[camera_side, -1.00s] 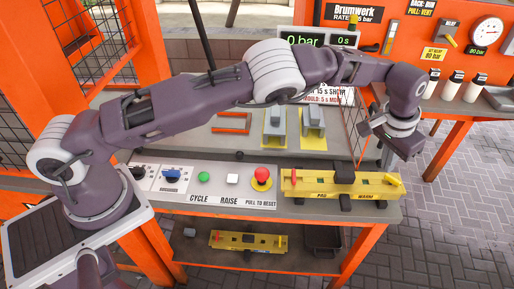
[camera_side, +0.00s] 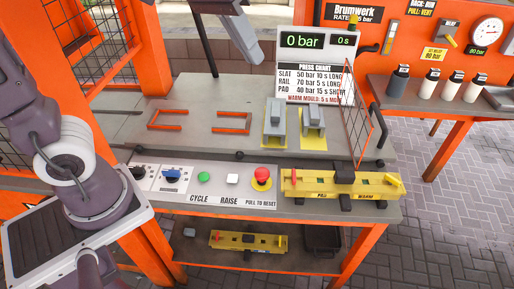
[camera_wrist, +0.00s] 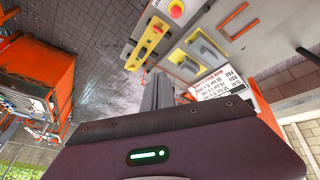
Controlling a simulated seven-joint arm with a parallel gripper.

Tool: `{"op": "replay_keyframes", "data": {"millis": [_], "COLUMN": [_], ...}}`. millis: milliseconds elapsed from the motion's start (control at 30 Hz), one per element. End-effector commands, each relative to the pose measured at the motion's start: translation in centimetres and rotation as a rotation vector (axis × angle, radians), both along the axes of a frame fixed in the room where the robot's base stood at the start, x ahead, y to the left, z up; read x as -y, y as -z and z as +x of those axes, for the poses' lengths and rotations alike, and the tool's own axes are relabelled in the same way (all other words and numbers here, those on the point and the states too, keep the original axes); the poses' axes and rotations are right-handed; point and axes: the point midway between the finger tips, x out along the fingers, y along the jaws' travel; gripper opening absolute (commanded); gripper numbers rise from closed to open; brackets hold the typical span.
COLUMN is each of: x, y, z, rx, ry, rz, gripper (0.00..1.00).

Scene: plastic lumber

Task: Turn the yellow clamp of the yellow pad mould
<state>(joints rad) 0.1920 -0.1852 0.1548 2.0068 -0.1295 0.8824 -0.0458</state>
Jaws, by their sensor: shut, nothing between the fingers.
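The yellow pad mould (camera_side: 325,188) lies at the right of the bench's front ledge, labelled PAD and WARM, with a dark block at its middle. Its yellow clamp (camera_side: 395,181) is at the right end, slanting down to the right. Its red clamp (camera_side: 294,178) stands upright at the left end. In the wrist view the mould (camera_wrist: 147,44) lies beyond the fingers, where the clamp's angle is too small to tell. My gripper (camera_side: 252,54) hangs high at the top of the side view, shut and empty, apart from the mould. Its grey fingers (camera_wrist: 157,88) show in the wrist view.
A red stop button (camera_side: 262,173) on a yellow base is left of the mould. Two grey blocks on yellow plates (camera_side: 274,125) and a mesh guard (camera_side: 358,115) stand behind it. Another yellow mould (camera_side: 248,242) is on the lower shelf. The display (camera_side: 318,41) reads 0 bar.

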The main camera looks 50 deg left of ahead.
Motion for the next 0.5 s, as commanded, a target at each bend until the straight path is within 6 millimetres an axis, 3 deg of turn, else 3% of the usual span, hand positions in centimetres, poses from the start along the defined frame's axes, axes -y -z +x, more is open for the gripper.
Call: {"op": "replay_keyframes", "data": {"millis": [33, 100, 200, 300, 500], "x": [-0.9, -1.8, -2.7, -3.2, -3.3], "y": [0.1, 1.4, 3.6, 5.2, 5.7], "z": [-3.9, -8.5, -13.1, -15.4, -16.1], "rx": [0.021, 0.039, 0.056, 0.063, 0.062], "ry": [0.006, 0.018, 0.026, 0.028, 0.030], "rz": [0.019, 0.063, 0.124, 0.164, 0.177], "gripper": [0.00, 0.00, 0.00, 0.00, 0.00]}}
